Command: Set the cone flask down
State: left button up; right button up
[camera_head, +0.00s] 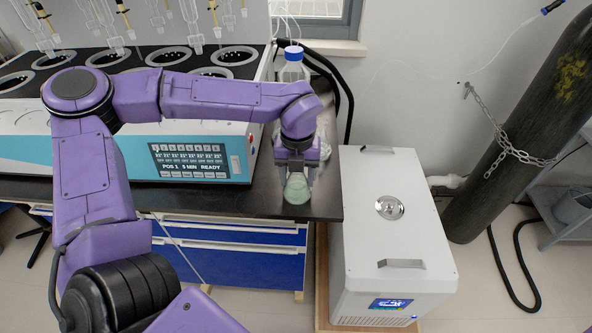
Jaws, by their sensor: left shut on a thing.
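The cone flask (297,191) is clear glass with pale green contents. It is at the right end of the black bench top, near the front edge. My left gripper (297,172) points down and is shut on the flask's upper part, hiding its neck. I cannot tell whether the flask's base touches the bench top (325,200). My right gripper is not in view.
The multi distiller (190,160) with its display and several round wells fills the bench to the left. A blue-capped bottle (293,66) stands behind the flask. A white chiller box (395,235) stands right of the bench. A dark gas cylinder (520,120) leans in view at far right.

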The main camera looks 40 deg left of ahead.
pick_arm(q)
jog(key=shift+f, duration=0.1)
jog(key=o, duration=1.2)
notch_tip(320, 180, up, 12)
jog(key=shift+r, duration=0.15)
